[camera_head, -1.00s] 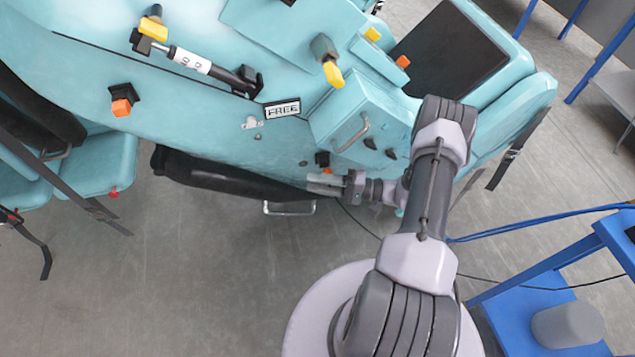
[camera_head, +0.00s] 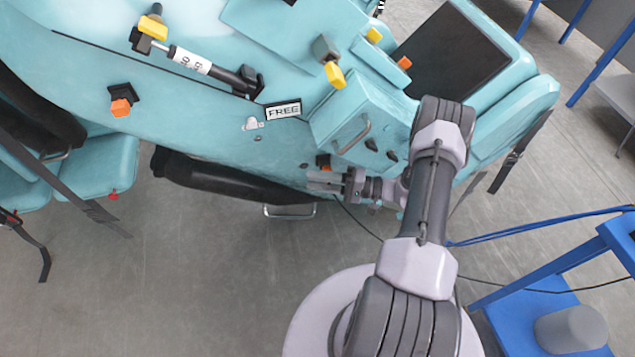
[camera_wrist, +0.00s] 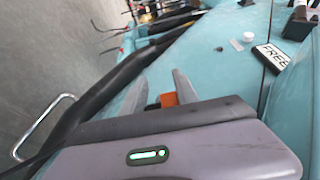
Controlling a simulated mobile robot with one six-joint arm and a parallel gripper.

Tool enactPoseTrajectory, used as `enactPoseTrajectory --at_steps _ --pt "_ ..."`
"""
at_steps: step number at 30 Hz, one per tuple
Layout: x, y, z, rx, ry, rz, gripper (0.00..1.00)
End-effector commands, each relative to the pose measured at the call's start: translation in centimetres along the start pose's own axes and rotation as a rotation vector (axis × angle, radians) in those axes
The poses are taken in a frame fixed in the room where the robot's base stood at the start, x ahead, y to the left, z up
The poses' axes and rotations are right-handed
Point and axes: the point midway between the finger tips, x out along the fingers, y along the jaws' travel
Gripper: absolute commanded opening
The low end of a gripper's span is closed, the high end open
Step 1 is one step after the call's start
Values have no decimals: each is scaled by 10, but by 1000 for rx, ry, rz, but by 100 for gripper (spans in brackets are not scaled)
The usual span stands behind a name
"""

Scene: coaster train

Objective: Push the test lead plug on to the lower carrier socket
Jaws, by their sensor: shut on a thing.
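My gripper (camera_head: 322,182) is at the lower edge of the turquoise carriage body, its fingers pointing left in the head view. In the wrist view the two fingers (camera_wrist: 161,92) stand apart with an orange block between them, which I take to be the test lead plug (camera_wrist: 168,100). A small orange and dark piece (camera_head: 323,161) shows just above the fingers in the head view. A thin black cable (camera_head: 362,228) runs from beside the gripper down to the right. I cannot tell the lower carrier socket for certain, nor whether the plug touches it; the fingers and wrist hide the contact.
A FREE plate (camera_head: 283,109) is fixed on the turquoise body (camera_head: 210,130). A grey handle (camera_head: 353,134) and dark knobs stand on the box right of it. A black padded bar (camera_head: 225,180) runs left of the gripper. A blue stand (camera_head: 520,320) is at lower right.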

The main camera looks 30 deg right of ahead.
Motion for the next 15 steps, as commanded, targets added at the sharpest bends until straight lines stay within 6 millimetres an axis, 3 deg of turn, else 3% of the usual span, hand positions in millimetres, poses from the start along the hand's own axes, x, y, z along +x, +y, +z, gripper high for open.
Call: enactPoseTrajectory --at_steps 15 --pt "4 1 -9 -1 -1 0 0"
